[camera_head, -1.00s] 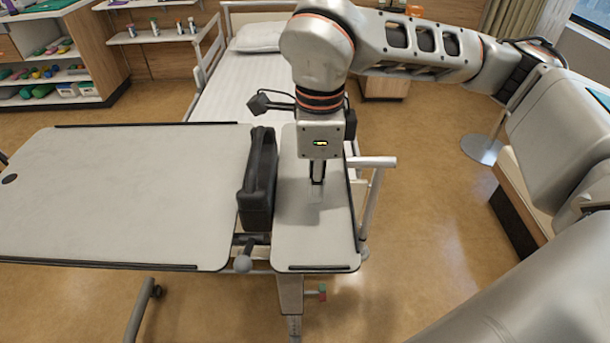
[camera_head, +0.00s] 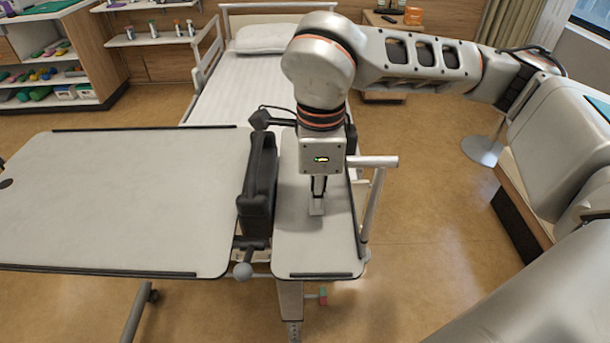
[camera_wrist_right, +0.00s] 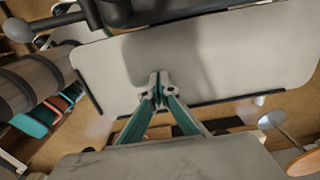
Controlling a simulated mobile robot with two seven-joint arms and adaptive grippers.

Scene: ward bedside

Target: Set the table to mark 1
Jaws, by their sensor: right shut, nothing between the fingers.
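The pale overbed table has a large left section (camera_head: 110,200) and a small right section (camera_head: 305,255). A black block with a handle-like top (camera_head: 257,190) stands between them. A lever with a grey ball knob (camera_head: 242,271) sticks out below the front gap. Under the small section is a column with scale-like markings (camera_head: 293,305), with a small red and green piece (camera_head: 323,297) beside it. My right gripper (camera_head: 317,208) points down over the small section, shut and empty; contact with the top is unclear. Its fingertips (camera_wrist_right: 157,90) show against the small section in the right wrist view. My left gripper is out of view.
A bed (camera_head: 235,95) with side rails stands behind the table. A rail end (camera_head: 372,162) sits close to the right of the small section. Shelves (camera_head: 60,65) stand at the back left.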

